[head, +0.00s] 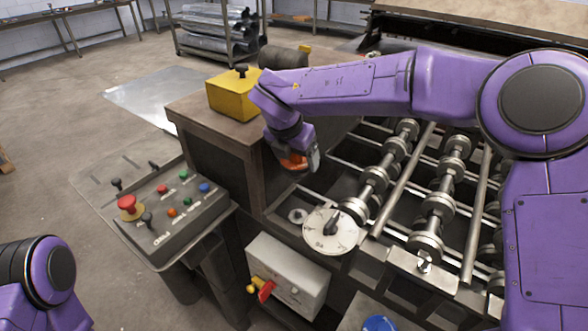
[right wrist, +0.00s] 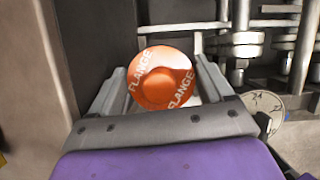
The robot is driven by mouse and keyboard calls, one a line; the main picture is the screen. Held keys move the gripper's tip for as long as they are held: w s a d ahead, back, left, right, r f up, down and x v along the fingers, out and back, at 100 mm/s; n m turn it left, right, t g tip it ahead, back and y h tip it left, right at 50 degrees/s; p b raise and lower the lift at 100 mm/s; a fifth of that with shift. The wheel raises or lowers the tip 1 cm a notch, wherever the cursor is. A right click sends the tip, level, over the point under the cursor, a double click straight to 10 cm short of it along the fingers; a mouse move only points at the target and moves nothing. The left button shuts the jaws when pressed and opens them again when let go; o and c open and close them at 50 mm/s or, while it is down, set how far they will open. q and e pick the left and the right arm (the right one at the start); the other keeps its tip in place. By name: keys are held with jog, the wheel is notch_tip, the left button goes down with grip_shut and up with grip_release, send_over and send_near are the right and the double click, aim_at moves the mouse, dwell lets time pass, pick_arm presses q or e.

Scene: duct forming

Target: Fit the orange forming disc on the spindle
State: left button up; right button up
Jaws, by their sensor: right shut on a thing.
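The orange forming disc (right wrist: 163,82) is between the fingers of my right gripper (right wrist: 162,85), with white FLANGE lettering facing the right wrist camera. In the head view my right gripper (head: 300,165) is shut on the disc, and only a bit of the orange disc (head: 293,162) shows under the wrist. They are in the air above the front left of the roller machine. Below them is a small round metal ring (head: 298,215), left of a white dial (head: 331,230); I cannot tell whether it is the spindle. My left gripper is out of view.
A wooden cabinet (head: 205,117) with a yellow box (head: 232,95) stands close left of my right gripper. Rows of roller shafts (head: 375,180) lie to its right. A control panel (head: 170,212) and a grey switch box (head: 287,275) are in front. A blue round thing (head: 380,323) shows at the bottom.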

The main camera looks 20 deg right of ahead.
aim_at(298, 176)
jog(key=s+f+b, duration=0.1)
jog(key=s+f, duration=0.1)
jog(key=shift+s+d+f, duration=0.1)
jog(key=shift+s+f, duration=0.15)
jog(key=shift+s, duration=0.15)
jog(key=shift+f, duration=0.25)
jog(key=shift+w+f+b, duration=0.35)
jog(key=shift+w+f, duration=0.4)
jog(key=shift+s+f+b, duration=0.1)
jog(key=shift+f+b, duration=0.35)
jog(key=shift+f, duration=0.1)
pick_arm(q)
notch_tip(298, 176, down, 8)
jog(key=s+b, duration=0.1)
jog(key=b, duration=0.4)
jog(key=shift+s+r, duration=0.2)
pick_arm(e)
notch_tip(298, 176, down, 6)
jog(key=shift+s+f, duration=0.1)
jog(key=shift+f, duration=0.1)
jog(key=shift+r, duration=0.1)
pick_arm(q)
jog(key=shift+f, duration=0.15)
pick_arm(e)
jog(key=shift+f, duration=0.2)
pick_arm(q)
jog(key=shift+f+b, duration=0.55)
jog(key=shift+b, duration=0.1)
pick_arm(e)
jog(key=shift+f, duration=0.55)
